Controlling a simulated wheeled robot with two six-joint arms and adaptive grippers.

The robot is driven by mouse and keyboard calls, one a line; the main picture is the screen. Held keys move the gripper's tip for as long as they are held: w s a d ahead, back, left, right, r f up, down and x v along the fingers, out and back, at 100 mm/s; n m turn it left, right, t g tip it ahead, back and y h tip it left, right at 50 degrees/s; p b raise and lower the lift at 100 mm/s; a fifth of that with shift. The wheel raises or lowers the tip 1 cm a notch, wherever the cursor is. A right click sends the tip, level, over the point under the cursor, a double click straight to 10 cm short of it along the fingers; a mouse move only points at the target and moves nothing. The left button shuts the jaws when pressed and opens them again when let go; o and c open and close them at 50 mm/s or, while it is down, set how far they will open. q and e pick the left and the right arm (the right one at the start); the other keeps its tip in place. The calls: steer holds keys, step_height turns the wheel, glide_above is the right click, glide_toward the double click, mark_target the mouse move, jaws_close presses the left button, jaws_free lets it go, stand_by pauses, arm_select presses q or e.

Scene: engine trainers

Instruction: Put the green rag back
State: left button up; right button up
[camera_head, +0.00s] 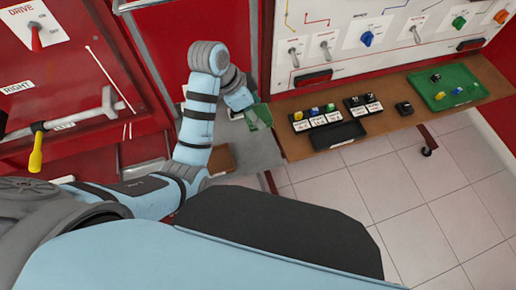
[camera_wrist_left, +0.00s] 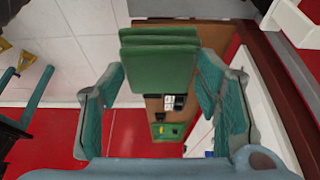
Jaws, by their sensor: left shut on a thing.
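The green rag (camera_head: 258,117) shows beside the end of my left arm, over the grey surface near the left end of the brown shelf. My left gripper (camera_head: 246,106) is shut on it. In the left wrist view the rag (camera_wrist_left: 159,68) looks like a folded green stack between the two teal fingers of the gripper (camera_wrist_left: 160,82). I cannot tell whether the rag touches the surface below. My right gripper is not in view.
The brown shelf (camera_head: 290,103) runs right under the switch panel (camera_head: 345,22). It bears small labelled blocks (camera_head: 315,117), a black tray (camera_head: 338,135) and a green tray (camera_head: 465,75). A red panel (camera_head: 85,65) with a yellow-handled tool (camera_head: 36,155) stands left. Tiled floor (camera_head: 400,190) is open.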

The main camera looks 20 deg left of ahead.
arm_select(q)
steer(key=shift+a+r+p, duration=0.1)
steer(key=shift+r+p, duration=0.5)
steer(key=shift+p, duration=0.05)
step_height(320, 180, down, 21)
steer(key=b, duration=0.5)
steer(key=shift+r, duration=0.2)
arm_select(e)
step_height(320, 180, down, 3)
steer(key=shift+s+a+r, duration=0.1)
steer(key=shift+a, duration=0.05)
arm_select(q)
steer(key=shift+f, duration=0.2)
steer(key=o, duration=1.1)
steer(key=shift+r, duration=0.1)
